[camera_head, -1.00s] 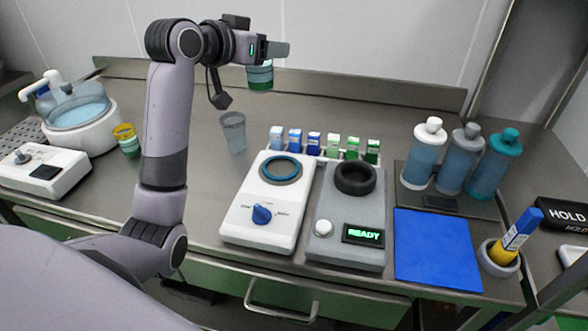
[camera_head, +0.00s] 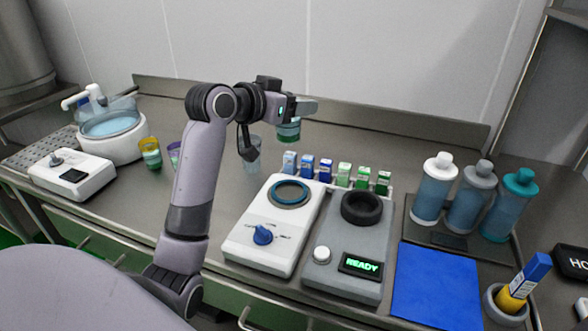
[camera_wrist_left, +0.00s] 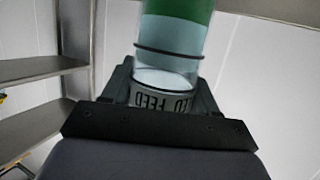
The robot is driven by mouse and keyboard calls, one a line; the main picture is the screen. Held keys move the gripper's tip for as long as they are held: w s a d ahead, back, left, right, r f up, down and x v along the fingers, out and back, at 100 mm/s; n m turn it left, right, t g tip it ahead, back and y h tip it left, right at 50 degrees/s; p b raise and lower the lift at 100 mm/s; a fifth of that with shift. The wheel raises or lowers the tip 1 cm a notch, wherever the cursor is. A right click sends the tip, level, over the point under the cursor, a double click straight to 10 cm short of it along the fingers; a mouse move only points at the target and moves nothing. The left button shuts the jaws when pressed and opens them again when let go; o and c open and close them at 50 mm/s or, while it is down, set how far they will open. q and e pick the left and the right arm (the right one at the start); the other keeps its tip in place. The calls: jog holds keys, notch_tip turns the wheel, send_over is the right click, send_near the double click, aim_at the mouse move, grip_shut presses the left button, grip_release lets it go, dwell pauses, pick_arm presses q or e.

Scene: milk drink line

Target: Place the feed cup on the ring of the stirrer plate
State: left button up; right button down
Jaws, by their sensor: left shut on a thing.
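The feed cup (camera_head: 289,131), with a green band and pale liquid, is held up in the air by my left gripper (camera_head: 300,108). In the left wrist view the cup (camera_wrist_left: 172,45) sits between the fingers, with part of a label reading FEED showing. My left gripper is shut on it. The white stirrer plate (camera_head: 248,248) stands on the bench, with a blue knob and a blue-edged ring (camera_head: 290,194) on top. The cup is above and behind the ring, apart from it. My right gripper is not in view.
A grey device (camera_head: 318,275) with a black ring and a READY display stands right of the stirrer plate. Several small boxes (camera_head: 325,170) stand in a row behind both. A clear cup (camera_head: 252,158) and a yellow-rimmed cup (camera_head: 151,155) stand to the left. Bottles (camera_head: 432,190) are at right.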

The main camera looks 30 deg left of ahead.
pick_arm(q)
notch_tip(320, 180, down, 14)
jog(key=shift+f+b, duration=0.1)
jog(key=shift+b, duration=0.25)
jog(key=o, duration=1.2)
jog(key=shift+f, duration=0.15)
jog(key=v, duration=1.2)
jog(key=shift+b, duration=0.3)
jog(key=shift+s, duration=0.1)
